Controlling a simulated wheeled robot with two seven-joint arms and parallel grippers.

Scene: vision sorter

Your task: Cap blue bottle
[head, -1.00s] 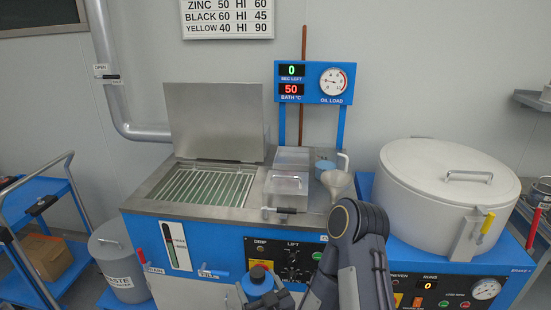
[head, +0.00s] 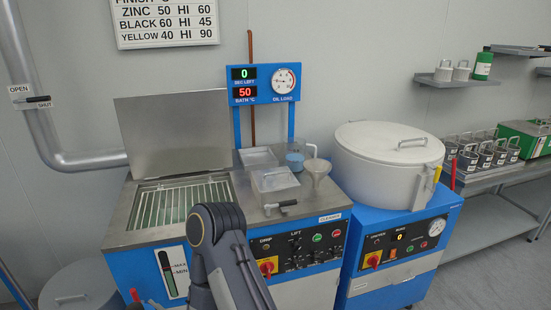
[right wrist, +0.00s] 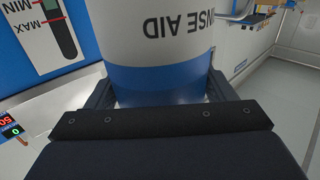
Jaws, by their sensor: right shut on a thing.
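In the right wrist view a white and blue bottle (right wrist: 158,55) with printed text ending in "AID" stands between my fingers. Its text appears upside down. My right gripper (right wrist: 157,92) is shut on it, with a dark finger on each side. The end of the bottle behind the gripper body is hidden, so I cannot tell whether it bears a cap. In the head view one of my arms rises before the blue machine, but neither gripper nor the held bottle shows. My left gripper is not in view.
The blue machine (head: 130,262) has a lidded bath. A big white drum (head: 385,165) stands right. Shelves and a bench (head: 500,172) with canisters lie further right.

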